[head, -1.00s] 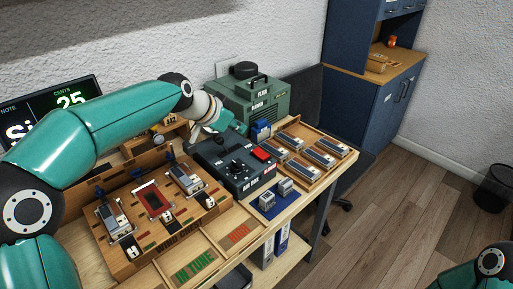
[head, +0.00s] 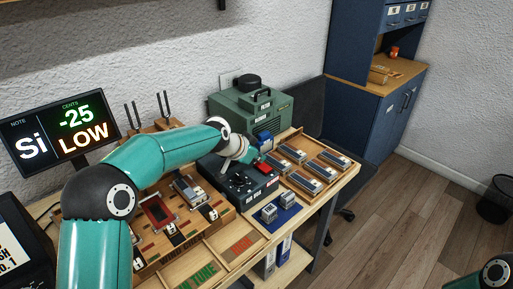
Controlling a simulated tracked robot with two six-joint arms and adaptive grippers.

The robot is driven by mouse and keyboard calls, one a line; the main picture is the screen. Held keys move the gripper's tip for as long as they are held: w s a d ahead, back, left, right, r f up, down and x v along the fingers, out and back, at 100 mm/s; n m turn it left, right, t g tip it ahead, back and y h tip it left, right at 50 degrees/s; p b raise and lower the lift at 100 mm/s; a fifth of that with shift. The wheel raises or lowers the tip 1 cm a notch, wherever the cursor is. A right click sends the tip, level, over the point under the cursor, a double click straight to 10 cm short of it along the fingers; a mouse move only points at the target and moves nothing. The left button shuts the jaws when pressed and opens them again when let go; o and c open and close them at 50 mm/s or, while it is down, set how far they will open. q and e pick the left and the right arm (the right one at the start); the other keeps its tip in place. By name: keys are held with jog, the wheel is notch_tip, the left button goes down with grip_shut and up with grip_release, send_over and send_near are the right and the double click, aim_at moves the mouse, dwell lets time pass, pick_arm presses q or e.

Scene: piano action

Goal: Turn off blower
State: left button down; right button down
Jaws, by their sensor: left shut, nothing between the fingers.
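The green blower (head: 272,112) stands against the wall at the back of the bench, with a black knob on top and a blue part (head: 265,136) low on its front. In front of it is the dark air box (head: 236,184) with knobs and a red switch (head: 263,167). My left gripper (head: 256,156) is shut and empty, just behind the red switch and close to the blower's front. Its fingertips are partly hidden, and I cannot tell whether they touch anything. My right gripper is out of view.
A wooden tray (head: 333,152) of several grey blocks lies right of the air box. Two small blocks sit on a blue mat (head: 289,216). A display (head: 60,133) reads Si, -25, LOW. Tuning forks (head: 163,104) stand behind my left arm.

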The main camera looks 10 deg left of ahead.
pick_arm(q)
jog(key=shift+f, duration=0.6)
jog(key=shift+a, duration=0.1)
jog(key=shift+a+f+b, duration=0.3)
jog(key=shift+b, duration=0.2)
jog(key=shift+d+r, duration=0.2)
jog(key=shift+d, duration=0.1)
jog(key=shift+s+d, duration=0.1)
jog(key=shift+d, duration=0.05)
